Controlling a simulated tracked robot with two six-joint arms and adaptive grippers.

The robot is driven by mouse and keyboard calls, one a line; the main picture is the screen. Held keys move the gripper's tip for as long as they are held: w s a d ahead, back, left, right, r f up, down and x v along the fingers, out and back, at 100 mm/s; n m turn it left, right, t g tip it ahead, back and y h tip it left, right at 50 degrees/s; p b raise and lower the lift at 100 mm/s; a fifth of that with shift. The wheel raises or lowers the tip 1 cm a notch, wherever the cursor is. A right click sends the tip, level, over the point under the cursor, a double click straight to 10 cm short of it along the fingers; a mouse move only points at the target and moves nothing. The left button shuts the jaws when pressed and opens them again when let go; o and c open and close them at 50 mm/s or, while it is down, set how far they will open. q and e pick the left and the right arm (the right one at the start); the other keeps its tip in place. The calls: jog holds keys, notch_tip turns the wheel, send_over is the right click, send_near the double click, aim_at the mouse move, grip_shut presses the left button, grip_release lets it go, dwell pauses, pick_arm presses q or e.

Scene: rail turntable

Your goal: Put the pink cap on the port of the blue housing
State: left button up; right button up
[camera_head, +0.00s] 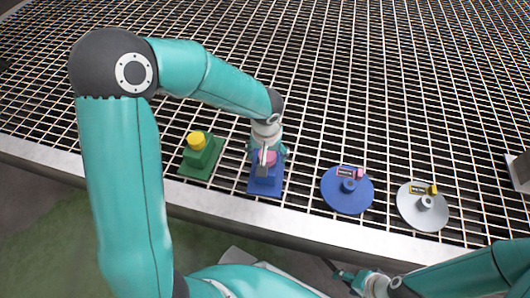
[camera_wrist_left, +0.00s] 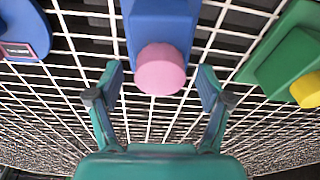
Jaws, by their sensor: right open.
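The blue housing (camera_head: 265,187) stands on the grating below my left gripper; it also shows at the top of the left wrist view (camera_wrist_left: 163,28). The pink cap (camera_wrist_left: 160,70) appears to sit on the blue housing and hides any port beneath it. In the head view the cap (camera_head: 268,157) is partly covered by the gripper. My left gripper (camera_wrist_left: 160,83) is open, with one finger on each side of the cap and a visible gap to both. My right gripper (camera_head: 346,275) is open and empty at the bottom edge of the head view.
A green housing (camera_head: 206,163) with a yellow cap (camera_head: 196,140) stands left of the blue one. A blue disc (camera_head: 344,202) and a grey disc (camera_head: 420,219), each with a post and a label, lie to the right. A metal rail (camera_head: 330,236) edges the grating.

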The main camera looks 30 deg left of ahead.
pick_arm(q)
notch_tip(320, 180, up, 12)
jog(key=s, duration=0.1)
jog(key=shift+s+d, duration=0.3)
dwell(0.3)
jog(key=shift+f, duration=0.15)
